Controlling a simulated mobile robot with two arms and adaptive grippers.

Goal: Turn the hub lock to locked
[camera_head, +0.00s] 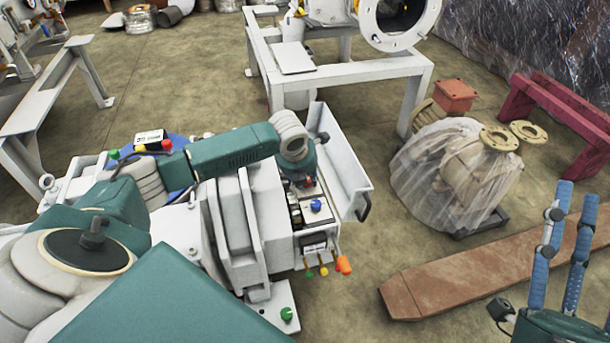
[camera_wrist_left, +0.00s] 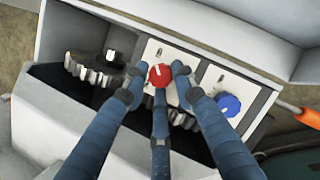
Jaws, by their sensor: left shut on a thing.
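A red knob (camera_wrist_left: 160,75) with a white pointer mark sits on a pale plate of the white machine (camera_head: 271,222). My left gripper (camera_wrist_left: 158,82) is shut on the red knob, its blue fingers around it from the near side. In the head view my left wrist and forearm reach over the machine and hide most of the grip. A blue knob (camera_wrist_left: 228,104) on the neighbouring plate is free, and it also shows in the head view (camera_head: 316,206). The plate lettering is too small to read. My right gripper (camera_head: 578,205) stands open and empty at the lower right, fingers upward.
Dark gear wheels (camera_wrist_left: 93,70) lie left of the red knob. An orange handle (camera_head: 344,265) juts from the machine's front. An open white door panel (camera_head: 345,165) stands behind the knobs. A wrapped pump (camera_head: 455,175) and a rusty beam (camera_head: 470,275) lie to the right.

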